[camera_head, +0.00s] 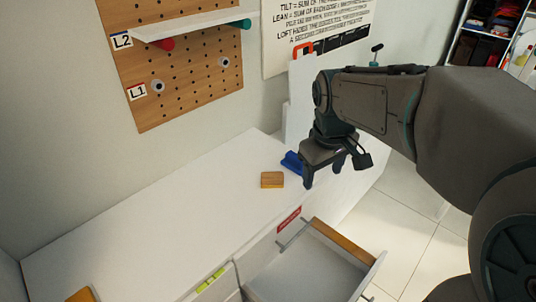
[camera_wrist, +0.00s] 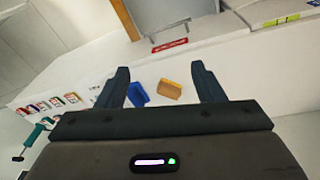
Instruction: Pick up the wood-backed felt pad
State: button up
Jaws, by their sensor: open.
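A small wood-coloured block (camera_head: 272,180), which looks like the wood-backed felt pad, lies flat on the white countertop (camera_head: 170,215). Its felt side cannot be made out. In the wrist view the block (camera_wrist: 170,89) shows between my fingers, beyond the gripper body, next to a blue object (camera_wrist: 138,94). My gripper (camera_head: 323,177) points down above the right part of the counter, to the right of the block and apart from it. In the wrist view my gripper (camera_wrist: 160,68) has its fingers wide apart, with nothing held.
The blue object (camera_head: 292,162) sits close behind the block, partly near my gripper. An open drawer (camera_head: 305,270) juts out below the counter front. A pegboard (camera_head: 185,85) with a white shelf hangs on the wall. The counter left of the block is mostly clear.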

jog(key=w+a+f+n+g+b, duration=0.1)
jog(key=w+a+n, duration=0.2)
jog(key=w, duration=0.3)
jog(key=w+a+f+n, duration=0.1)
jog(key=w+a+n, duration=0.2)
jog(key=w, duration=0.4)
jog(key=n+h+b, duration=0.1)
jog(key=n, duration=0.5)
send_near(272, 174)
jog(key=shift+g, duration=0.4)
jog(key=f, duration=0.1)
jog(key=w+f, duration=0.1)
jog(key=f, duration=0.3)
jog(key=shift+w+d+b, duration=0.2)
jog(key=shift+d+b, duration=0.1)
jog(key=shift+b, duration=0.05)
jog(key=shift+s+d+f, duration=0.1)
jog(key=shift+f, duration=0.8)
jog(key=shift+s+d+f, duration=0.15)
jog(key=shift+f, duration=0.8)
jog(key=shift+s+d+f, duration=0.1)
jog(key=shift+f, duration=0.8)
jog(key=c, duration=1.2)
jog(key=shift+o, duration=0.2)
jog(key=shift+r, duration=0.15)
